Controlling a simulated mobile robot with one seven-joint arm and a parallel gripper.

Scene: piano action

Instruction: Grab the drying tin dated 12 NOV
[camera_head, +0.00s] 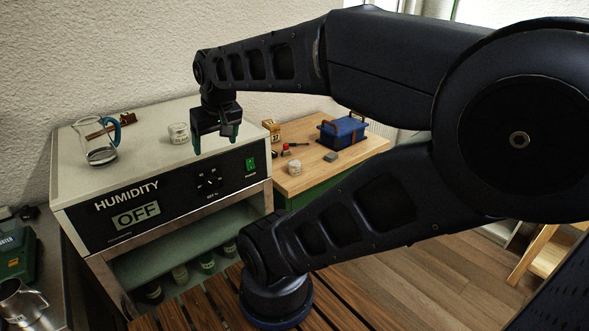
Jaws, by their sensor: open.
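A small pale round tin (178,133) with a label stands on top of the humidity cabinet (150,125). A similar pale tin (295,167) stands on the wooden table (345,165) to the right. The dates on both are too small to read, so I cannot tell which is dated 12 NOV. My gripper (215,145) is open and empty, pointing down over the cabinet's right part. It appears just right of the cabinet-top tin, apart from it.
A glass jug (98,143) with a blue handle stands on the cabinet's left. Several jars (180,273) stand on its lower shelf. A blue toolbox (343,132), a yellow block marked 37 (271,130) and a grey block (331,157) are on the wooden table.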

